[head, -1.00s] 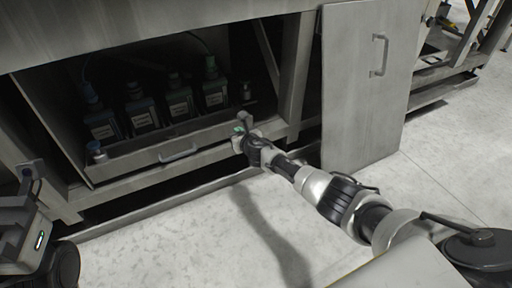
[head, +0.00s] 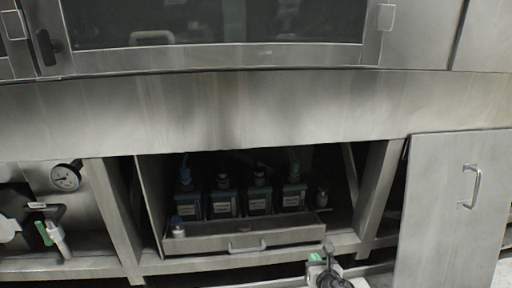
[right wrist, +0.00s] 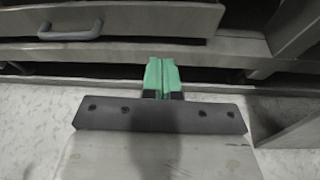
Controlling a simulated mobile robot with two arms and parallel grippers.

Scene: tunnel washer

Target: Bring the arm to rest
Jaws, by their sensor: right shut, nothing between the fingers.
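My right gripper (head: 316,258) shows at the bottom of the head view, with its arm cut off by the lower edge. It is in front of the open cabinet bay, right of the drawer handle (head: 247,246). In the right wrist view its green fingers (right wrist: 161,76) are together with nothing between them. They point toward the lower frame of the cabinet, with the drawer (right wrist: 150,20) above. My left gripper is out of view.
Several dark labelled bottles (head: 259,196) stand in the drawer tray (head: 242,235). A grey panel with a handle (head: 450,225) stands at the right. A gauge (head: 66,177) is at the left. Pale floor (right wrist: 35,110) lies below the gripper.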

